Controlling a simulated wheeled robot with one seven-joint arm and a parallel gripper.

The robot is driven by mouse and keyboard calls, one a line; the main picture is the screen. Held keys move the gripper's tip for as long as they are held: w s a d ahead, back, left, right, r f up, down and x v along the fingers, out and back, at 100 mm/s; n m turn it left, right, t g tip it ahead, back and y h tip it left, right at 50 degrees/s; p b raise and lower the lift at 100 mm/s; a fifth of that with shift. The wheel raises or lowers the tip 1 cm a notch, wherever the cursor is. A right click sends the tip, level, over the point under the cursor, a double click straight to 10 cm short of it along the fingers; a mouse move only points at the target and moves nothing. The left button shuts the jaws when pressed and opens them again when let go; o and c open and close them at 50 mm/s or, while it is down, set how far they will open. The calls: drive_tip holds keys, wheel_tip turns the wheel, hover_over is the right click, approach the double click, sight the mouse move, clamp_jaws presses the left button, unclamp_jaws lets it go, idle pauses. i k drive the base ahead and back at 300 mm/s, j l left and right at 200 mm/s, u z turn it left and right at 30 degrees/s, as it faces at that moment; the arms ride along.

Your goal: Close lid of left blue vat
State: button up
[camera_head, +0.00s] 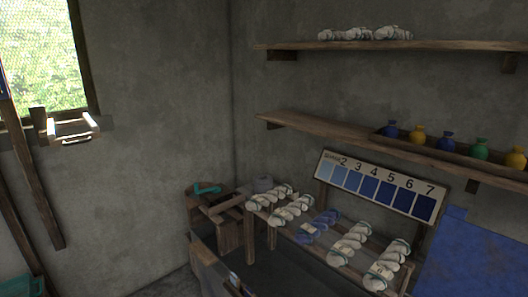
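A large flat blue panel (470,255) stands at the lower right, cut off by the picture's right and bottom edges. It could be a raised vat lid, but I cannot tell.
A low wooden rack (262,240) holds several white yarn skeins and one blue skein (318,226). A numbered blue shade board (381,185) stands behind it. Two wall shelves hold skeins and coloured jars. A small wooden stand (227,235) is in the corner.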

sight(464, 258)
drive_tip(key=j+z, duration=0.1)
drive_tip(key=z, duration=0.3)
drive_tip(key=j+z, duration=0.15)
drive_tip(key=z, duration=0.25)
drive_tip(key=i+j+z, duration=0.1)
drive_tip(key=z, duration=0.25)
drive_tip(key=j+z, duration=0.2)
drive_tip(key=z, duration=0.2)
